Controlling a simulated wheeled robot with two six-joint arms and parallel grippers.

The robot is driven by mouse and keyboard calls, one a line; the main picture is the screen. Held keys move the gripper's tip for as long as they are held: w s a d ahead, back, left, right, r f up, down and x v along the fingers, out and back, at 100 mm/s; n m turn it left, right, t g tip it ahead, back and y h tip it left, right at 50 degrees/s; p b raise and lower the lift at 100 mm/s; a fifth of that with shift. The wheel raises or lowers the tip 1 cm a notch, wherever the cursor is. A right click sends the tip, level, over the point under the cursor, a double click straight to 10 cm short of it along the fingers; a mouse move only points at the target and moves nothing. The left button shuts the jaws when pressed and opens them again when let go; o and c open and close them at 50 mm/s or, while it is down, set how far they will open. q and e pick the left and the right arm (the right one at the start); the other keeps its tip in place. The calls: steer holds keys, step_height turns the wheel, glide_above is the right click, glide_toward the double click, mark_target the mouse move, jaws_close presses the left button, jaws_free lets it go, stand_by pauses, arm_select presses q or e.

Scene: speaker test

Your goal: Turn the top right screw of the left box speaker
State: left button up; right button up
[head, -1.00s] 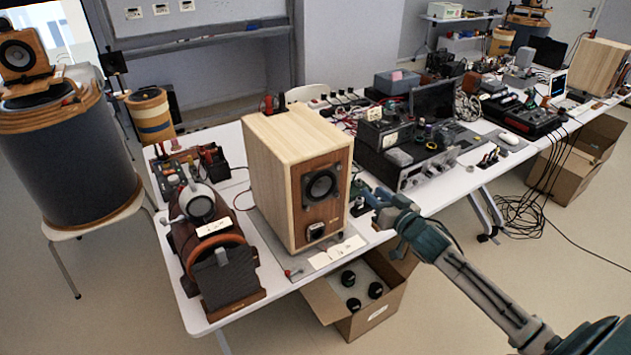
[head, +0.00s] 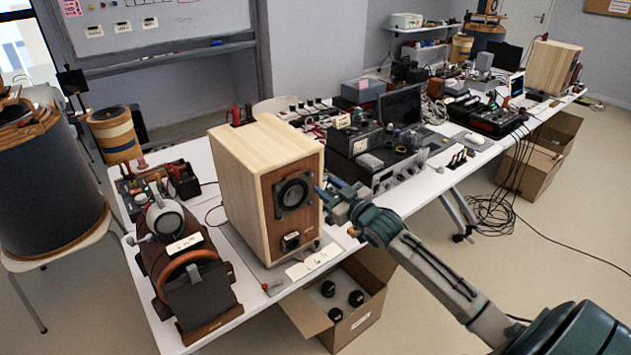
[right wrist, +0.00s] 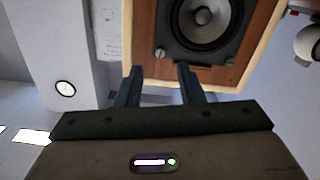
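The left box speaker (head: 243,185) stands on the near table, with pale wooden sides, a brown front and a dark square-framed driver (head: 294,195). My right gripper (head: 327,188) is at the right edge of its front, near the driver's height. In the right wrist view the fingers (right wrist: 158,70) are apart with nothing held. A small round screw head (right wrist: 160,53) on the driver frame's corner shows between and just beyond the fingertips. Another screw (right wrist: 230,61) shows at the frame's other corner. I cannot tell whether a finger touches the speaker. My left gripper is not in view.
An open cardboard box (head: 372,315) sits below the table edge. Electronics (head: 382,165) stand behind on the right. A second box speaker (head: 550,68) stands at the far right.

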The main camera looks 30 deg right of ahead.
mark_target(311, 176)
steer(key=shift+w+a, duration=0.15)
steer(key=shift+w, duration=1.25)
steer(key=shift+w+a, duration=0.1)
steer(key=shift+w, duration=1.3)
steer(key=shift+c, duration=0.4)
jaws_close()
